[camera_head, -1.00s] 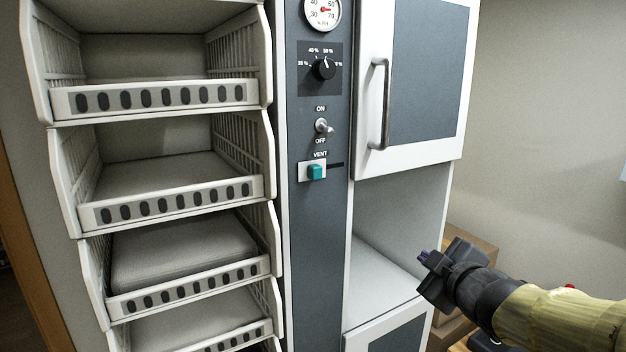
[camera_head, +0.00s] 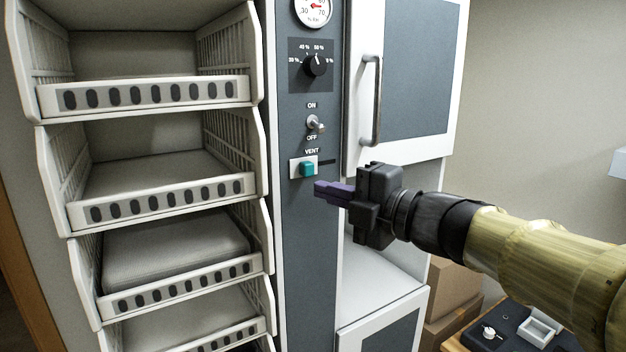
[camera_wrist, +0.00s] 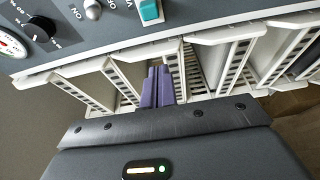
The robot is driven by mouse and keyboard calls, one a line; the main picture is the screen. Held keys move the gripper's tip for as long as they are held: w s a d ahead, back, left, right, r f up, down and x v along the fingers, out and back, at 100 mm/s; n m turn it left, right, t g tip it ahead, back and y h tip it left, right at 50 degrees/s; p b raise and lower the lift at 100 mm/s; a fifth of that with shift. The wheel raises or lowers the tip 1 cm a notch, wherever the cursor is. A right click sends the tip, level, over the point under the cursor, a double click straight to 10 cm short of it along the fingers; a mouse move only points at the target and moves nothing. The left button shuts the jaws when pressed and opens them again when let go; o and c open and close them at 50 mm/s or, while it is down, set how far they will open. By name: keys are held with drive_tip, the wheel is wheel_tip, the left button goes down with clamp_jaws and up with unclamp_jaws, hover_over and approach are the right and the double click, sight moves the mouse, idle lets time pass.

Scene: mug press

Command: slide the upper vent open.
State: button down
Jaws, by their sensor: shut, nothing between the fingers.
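The vent (camera_head: 307,168) is a teal slider knob on a white plate, under the "VENT" label on the grey control panel in the head view. A dark slot runs to the right of the knob, which sits at the left end. The teal knob also shows at the top of the wrist view (camera_wrist: 150,11). My gripper (camera_head: 318,190) is shut and empty, with its purple fingers pointing left. In the head view its tips appear just below and right of the knob. The fingers seem apart from the knob, though the exact depth gap is hard to tell.
Above the vent are an ON/OFF toggle (camera_head: 316,124), a black dial (camera_head: 315,66) and a gauge (camera_head: 314,9). A door handle (camera_head: 376,100) stands out on the right. White drawer racks (camera_head: 160,200) fill the left. Cardboard boxes (camera_head: 452,290) stand at lower right.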

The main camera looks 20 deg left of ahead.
sight(290, 170)
drive_tip(key=p+x, duration=0.4)
drive_tip(key=x, duration=0.5)
drive_tip(key=shift+a+r, duration=0.15)
drive_tip(key=w+d+p, duration=0.2)
drive_tip(key=w, duration=0.1)
drive_tip(key=shift+w, duration=0.1)
drive_tip(key=shift+w+d, duration=0.15)
